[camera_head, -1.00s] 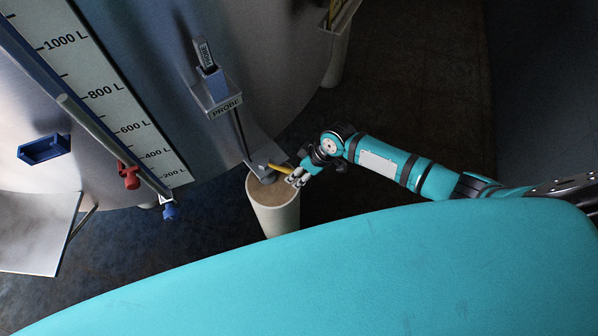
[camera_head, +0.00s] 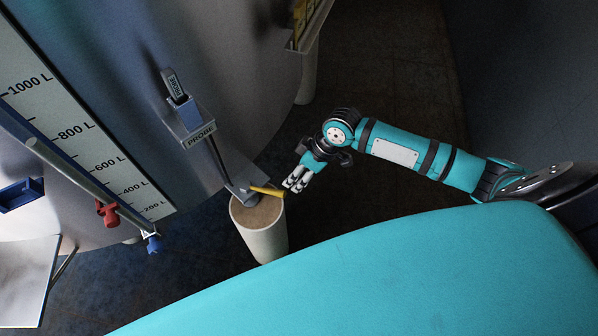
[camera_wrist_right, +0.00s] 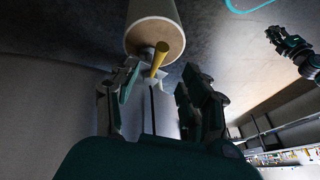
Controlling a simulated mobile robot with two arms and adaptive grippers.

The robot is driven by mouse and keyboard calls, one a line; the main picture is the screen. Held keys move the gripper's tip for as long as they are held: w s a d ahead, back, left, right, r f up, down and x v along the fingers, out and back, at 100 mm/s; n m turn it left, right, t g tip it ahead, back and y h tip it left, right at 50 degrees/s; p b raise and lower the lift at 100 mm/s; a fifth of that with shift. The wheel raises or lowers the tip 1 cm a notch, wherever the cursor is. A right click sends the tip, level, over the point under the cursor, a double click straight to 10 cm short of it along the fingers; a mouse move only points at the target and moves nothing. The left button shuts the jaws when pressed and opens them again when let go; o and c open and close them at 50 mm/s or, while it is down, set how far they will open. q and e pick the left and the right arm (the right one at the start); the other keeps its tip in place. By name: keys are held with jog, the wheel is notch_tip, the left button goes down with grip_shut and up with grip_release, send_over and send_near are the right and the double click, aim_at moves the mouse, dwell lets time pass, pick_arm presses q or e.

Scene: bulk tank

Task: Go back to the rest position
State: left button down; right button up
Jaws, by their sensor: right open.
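My right gripper (camera_head: 294,186) is open and empty at the end of the teal arm. In the head view its fingertips appear just beside the free end of a yellow handle (camera_head: 266,190) at the top of a pale round post (camera_head: 264,238). In the right wrist view the fingers of my right gripper (camera_wrist_right: 158,88) are spread apart. The yellow handle (camera_wrist_right: 160,56) shows beyond them, against the post (camera_wrist_right: 152,10). A teal and black arm end, seemingly my left one with its gripper (camera_wrist_right: 277,35), is small at the upper right; its fingers are unclear.
A big metal tank (camera_head: 120,90) with a litre scale (camera_head: 80,130) fills the left. A grey PROBE bracket (camera_head: 190,122) with a rod stands by the post. Red (camera_head: 107,211) and blue (camera_head: 152,243) valve handles sit lower left. Dark floor (camera_head: 390,60) is clear at upper right.

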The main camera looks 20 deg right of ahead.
jog(key=shift+d+r, duration=0.1)
jog(key=shift+r, duration=0.15)
dwell(0.4)
jog(key=d+f+m+t+h, duration=0.2)
jog(key=d+f+m, duration=0.25)
jog(key=f, duration=1.05)
jog(key=s+d+f+m+h, duration=0.1)
jog(key=s+d+f, duration=0.4)
jog(key=f, duration=0.5)
jog(key=s+a+f+g, duration=0.1)
jog(key=s+f, duration=0.3)
jog(key=s, duration=0.6)
jog(key=s+a+f+g+h, duration=0.1)
jog(key=s+f, duration=0.3)
jog(key=s, duration=0.6)
jog(key=s+a+f, duration=0.2)
jog(key=s+f, duration=0.2)
jog(key=s, duration=0.6)
jog(key=shift+g+h, duration=0.3)
jog(key=shift+g, duration=0.1)
jog(key=shift+w+a, duration=0.15)
